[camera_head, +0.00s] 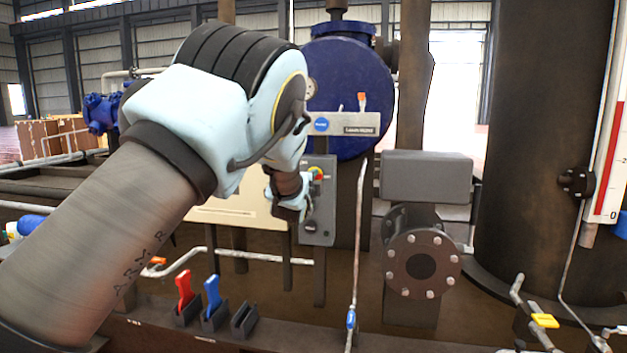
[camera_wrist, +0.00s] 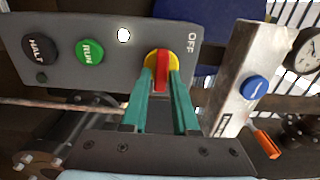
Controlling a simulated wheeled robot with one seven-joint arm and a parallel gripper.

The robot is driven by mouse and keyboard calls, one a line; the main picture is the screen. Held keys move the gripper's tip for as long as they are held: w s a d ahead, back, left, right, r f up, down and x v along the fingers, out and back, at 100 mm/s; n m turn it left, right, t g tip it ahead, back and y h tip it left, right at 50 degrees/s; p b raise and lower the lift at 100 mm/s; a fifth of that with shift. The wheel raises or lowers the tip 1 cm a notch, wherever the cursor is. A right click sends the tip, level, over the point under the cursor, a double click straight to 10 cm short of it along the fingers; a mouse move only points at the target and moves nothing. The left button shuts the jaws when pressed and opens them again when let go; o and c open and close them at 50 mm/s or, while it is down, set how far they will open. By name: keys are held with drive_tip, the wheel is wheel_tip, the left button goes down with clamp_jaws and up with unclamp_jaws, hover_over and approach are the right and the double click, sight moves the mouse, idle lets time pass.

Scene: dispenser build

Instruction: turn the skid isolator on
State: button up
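The skid isolator is a red handle on a yellow round base (camera_wrist: 162,74), set in a grey control panel (camera_wrist: 60,20). The word OFF is printed beside it. In the head view the isolator (camera_head: 317,172) sits near the top of the panel (camera_head: 320,215), partly beside my gripper (camera_head: 304,200). In the wrist view my gripper's two teal fingers (camera_wrist: 163,88) reach to the isolator, one on each side of the red handle. Their tips are very close to it, but I cannot tell whether they press on it.
The panel also carries a green RUN button (camera_wrist: 89,51), a black HALT button (camera_wrist: 39,48) and a white lamp (camera_wrist: 124,35). Red (camera_head: 184,289) and blue (camera_head: 212,294) levers stand below. A grey flanged pipe (camera_head: 422,265) is at right.

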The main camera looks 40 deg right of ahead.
drive_tip(key=o, duration=0.3)
drive_tip(key=v, duration=1)
drive_tip(key=shift+s+a, duration=0.15)
drive_tip(key=shift+a, duration=0.2)
